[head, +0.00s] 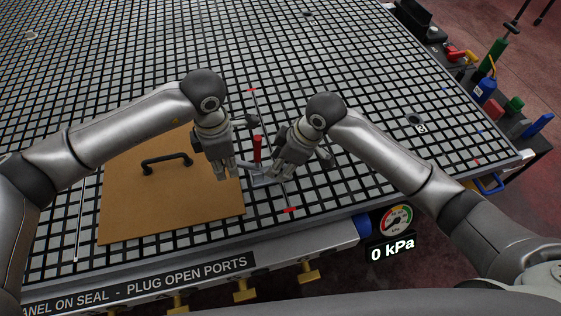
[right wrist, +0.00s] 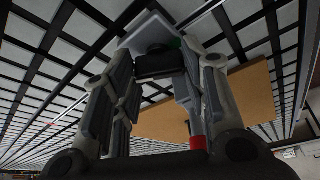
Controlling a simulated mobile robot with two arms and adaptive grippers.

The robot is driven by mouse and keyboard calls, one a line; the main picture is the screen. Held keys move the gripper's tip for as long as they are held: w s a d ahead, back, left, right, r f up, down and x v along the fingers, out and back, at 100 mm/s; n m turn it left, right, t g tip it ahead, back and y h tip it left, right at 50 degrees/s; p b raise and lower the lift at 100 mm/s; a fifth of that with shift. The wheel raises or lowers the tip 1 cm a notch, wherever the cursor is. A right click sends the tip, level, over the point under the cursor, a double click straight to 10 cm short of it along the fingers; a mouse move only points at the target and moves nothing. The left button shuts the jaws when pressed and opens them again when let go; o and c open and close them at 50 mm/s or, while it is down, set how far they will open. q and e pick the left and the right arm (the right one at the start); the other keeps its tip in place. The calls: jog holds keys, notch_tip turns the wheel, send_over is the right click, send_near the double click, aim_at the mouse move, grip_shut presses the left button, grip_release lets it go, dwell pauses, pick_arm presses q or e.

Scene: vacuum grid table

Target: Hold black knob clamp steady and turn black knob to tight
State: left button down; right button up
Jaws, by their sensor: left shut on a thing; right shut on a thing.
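The clamp (head: 262,171) is a small grey bracket at the right edge of the brown panel, mostly hidden between my two grippers. My left gripper (head: 226,170) points down at the clamp's left side and is shut on it; the contact is hard to see. My right gripper (head: 283,160) reaches in from the right, tilted, and is shut on the black knob. In the right wrist view the black knob (right wrist: 158,66) sits between the fingers of my right gripper (right wrist: 160,50). The knob is hidden in the head view.
A brown panel (head: 125,205) with a black handle (head: 166,160) lies on the black-and-white grid table (head: 330,55). A red upright handle (head: 257,150) stands between the grippers. A gauge (head: 397,220) above a 0 kPa display (head: 392,248) is at the front edge. Bottles and tools line the right side.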

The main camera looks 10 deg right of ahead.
jog(key=m+t, duration=0.1)
jog(key=m, duration=0.3)
jog(key=shift+s+a+h, duration=0.1)
jog(key=shift+h, duration=0.3)
jog(key=m+t+h, duration=0.1)
jog(key=m, duration=0.3)
jog(key=shift+a, duration=0.1)
jog(key=shift+r, duration=0.1)
dwell(1.1)
jog(key=o, duration=1)
jog(key=shift+s+a, duration=0.1)
jog(key=v, duration=0.8)
